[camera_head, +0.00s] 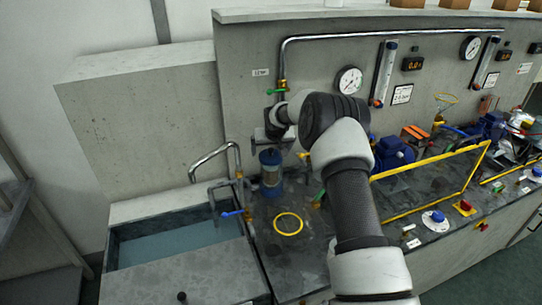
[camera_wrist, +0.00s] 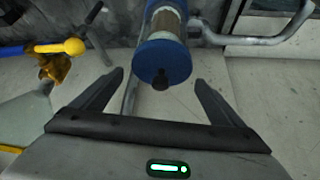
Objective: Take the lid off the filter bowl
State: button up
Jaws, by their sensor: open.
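The filter bowl (camera_head: 272,182) stands upright on the dark counter, right of the sink. The wrist view also shows part of the clear bowl body (camera_wrist: 168,18) behind the lid. My gripper (camera_head: 273,143) is just above the bowl in the head view. In the wrist view my gripper (camera_wrist: 159,78) is open and empty, with one finger on each side of the knob, apparently apart from it. How far the fingertips are from the knob is unclear.
A metal spout (camera_head: 215,155) and a blue-handled tap (camera_head: 233,213) stand left of the bowl by the water-filled sink (camera_head: 165,243). A yellow ring (camera_head: 288,233) marks clear counter in front. A pipe with a green-handled valve (camera_head: 277,91) runs on the wall behind.

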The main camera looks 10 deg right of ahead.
jog(key=c, duration=1.1)
